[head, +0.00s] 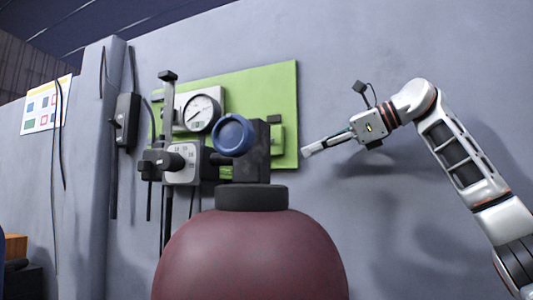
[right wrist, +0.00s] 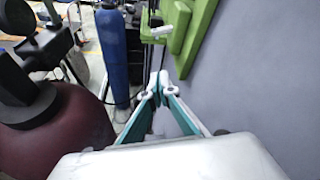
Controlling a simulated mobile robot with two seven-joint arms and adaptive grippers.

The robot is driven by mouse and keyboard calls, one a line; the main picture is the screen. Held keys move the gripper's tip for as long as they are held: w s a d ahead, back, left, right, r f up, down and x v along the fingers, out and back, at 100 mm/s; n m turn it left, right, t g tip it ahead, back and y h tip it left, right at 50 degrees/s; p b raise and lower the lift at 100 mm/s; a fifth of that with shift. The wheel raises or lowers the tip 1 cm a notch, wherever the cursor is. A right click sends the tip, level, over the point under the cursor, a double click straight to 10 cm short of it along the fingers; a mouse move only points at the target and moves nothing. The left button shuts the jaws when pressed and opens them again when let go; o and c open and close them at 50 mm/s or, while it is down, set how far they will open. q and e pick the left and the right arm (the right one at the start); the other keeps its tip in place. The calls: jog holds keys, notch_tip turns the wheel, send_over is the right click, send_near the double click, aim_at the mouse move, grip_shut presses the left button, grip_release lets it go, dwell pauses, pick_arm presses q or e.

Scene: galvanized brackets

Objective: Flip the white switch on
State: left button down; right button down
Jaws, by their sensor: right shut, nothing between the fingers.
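My right gripper (head: 308,152) reaches in from the right, in front of the wall and just right of the green panel (head: 285,85). Its fingers are shut and empty; the closed fingertips (right wrist: 156,92) also show in the right wrist view. Beyond them in that view, a small white piece, apparently the white switch (right wrist: 162,31), sticks out beside a green block (right wrist: 185,40). The fingertips look apart from it. In the head view I cannot make out the switch; a green block (head: 277,140) there is partly hidden by a dark fitting. My left gripper is out of view.
A dark red tank (head: 250,255) with a black cap stands in front of the panel. A round gauge (head: 202,113), a blue ring (head: 233,135) and dark fittings crowd the panel area. A blue cylinder (right wrist: 113,60) stands beyond in the wrist view. The wall at right is bare.

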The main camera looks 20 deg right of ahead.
aim_at(278, 150)
jog(key=x, duration=0.9)
jog(key=shift+s+a+r, duration=0.1)
jog(key=shift+a, duration=0.1)
jog(key=r, duration=0.1)
jog(key=a+r+p, duration=0.1)
jog(key=shift+s+r+p, duration=0.1)
jog(key=shift+r+p, duration=0.2)
jog(key=shift+r, duration=0.1)
jog(key=shift+s+r, duration=0.2)
jog(key=shift+r, duration=0.1)
jog(key=shift+a+r, duration=0.1)
jog(key=shift+r, duration=0.05)
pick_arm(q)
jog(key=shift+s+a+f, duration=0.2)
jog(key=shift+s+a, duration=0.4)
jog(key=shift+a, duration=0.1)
